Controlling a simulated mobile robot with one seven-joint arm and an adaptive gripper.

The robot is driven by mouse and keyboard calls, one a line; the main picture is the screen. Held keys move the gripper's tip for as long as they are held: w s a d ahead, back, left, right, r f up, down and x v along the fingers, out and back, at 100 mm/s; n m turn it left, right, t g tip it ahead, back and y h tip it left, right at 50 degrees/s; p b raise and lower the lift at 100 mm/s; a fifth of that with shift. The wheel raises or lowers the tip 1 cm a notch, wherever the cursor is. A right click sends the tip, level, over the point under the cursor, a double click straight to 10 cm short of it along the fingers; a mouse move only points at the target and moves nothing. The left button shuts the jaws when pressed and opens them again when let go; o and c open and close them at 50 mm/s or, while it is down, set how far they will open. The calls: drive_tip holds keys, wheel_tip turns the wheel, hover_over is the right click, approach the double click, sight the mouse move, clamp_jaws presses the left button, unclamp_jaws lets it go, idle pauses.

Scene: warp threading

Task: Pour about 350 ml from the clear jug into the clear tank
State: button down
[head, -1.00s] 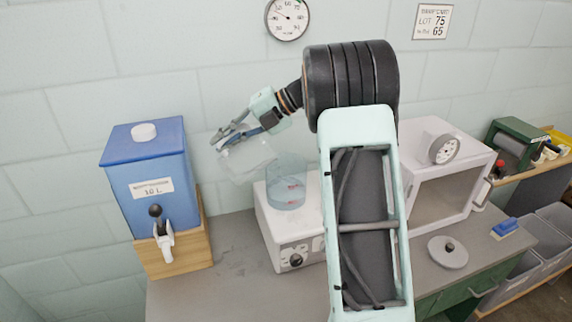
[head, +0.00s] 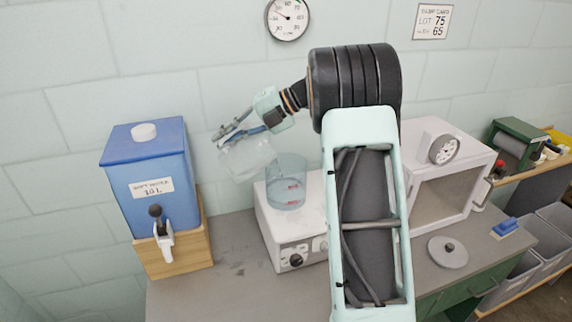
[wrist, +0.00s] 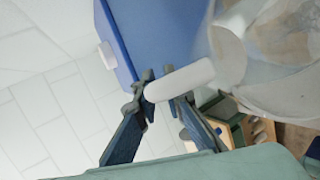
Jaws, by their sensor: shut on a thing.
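My gripper (head: 234,131) is shut on the clear jug (head: 248,158) by its handle. In the wrist view, the fingers (wrist: 163,97) close around the pale handle (wrist: 184,79), and the jug's clear body (wrist: 275,55) is to the right. The jug is tilted in the air, up and to the left of the clear tank, its lower right side close to the tank's rim. The clear tank (head: 286,186) stands upright on a white box-shaped unit (head: 297,240) and has red marks and a bluish tint. I cannot tell the jug's liquid level or see a stream.
A blue dispenser (head: 147,170) with a tap stands on a wooden stand (head: 182,262) at left. A white oven-like box (head: 440,190) is right of my arm. A round grey lid (head: 447,252) and a blue brush (head: 505,228) lie on the bench. The bench front left is clear.

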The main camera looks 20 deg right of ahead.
sight(219, 160)
drive_tip(key=shift+w+d+r+y, duration=0.1)
drive_tip(key=shift+d+r+y, duration=0.4)
drive_tip(key=shift+r+y, duration=0.15)
idle(1.3)
drive_tip(key=a+f+h, duration=0.2)
drive_tip(key=f+h, duration=0.1)
drive_tip(key=a+f+h, duration=0.1)
drive_tip(key=shift+s+a+f+n+h, duration=0.15)
drive_tip(key=shift+s+f+n+h, duration=0.1)
drive_tip(key=shift+s+f+n, duration=0.15)
drive_tip(key=shift+a+f, duration=0.15)
drive_tip(key=shift+a, duration=0.05)
drive_tip(key=shift+f+h, duration=0.1)
drive_tip(key=shift+h, duration=0.2)
idle(1.2)
